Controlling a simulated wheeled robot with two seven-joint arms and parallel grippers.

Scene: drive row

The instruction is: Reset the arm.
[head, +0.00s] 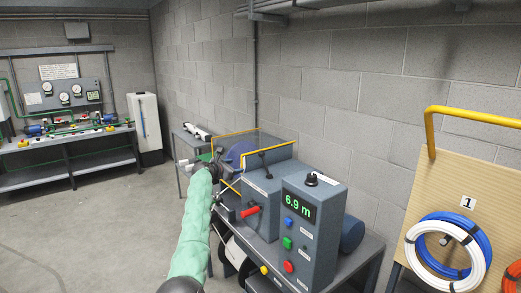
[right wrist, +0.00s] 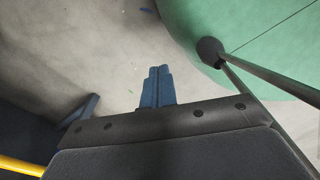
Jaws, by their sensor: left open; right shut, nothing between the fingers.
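My left arm, in a pale green sleeve, reaches up from the bottom of the head view. Its dark left gripper (head: 211,161) is beside the left end of the blue-grey machine (head: 262,190); it is open, but its fingers are small and hard to make out. I cannot tell whether it touches the machine. My right gripper (right wrist: 157,87) shows in the right wrist view with its blue fingers together, shut and empty above the grey floor. It is outside the head view.
A control box (head: 313,230) reading 6.9 m stands on the machine's bench, near a red-handled lever (head: 250,211). A board (head: 437,185) with cable coils is at right. A gauge bench (head: 68,140) and white cabinet (head: 146,122) stand far left. The left floor is clear.

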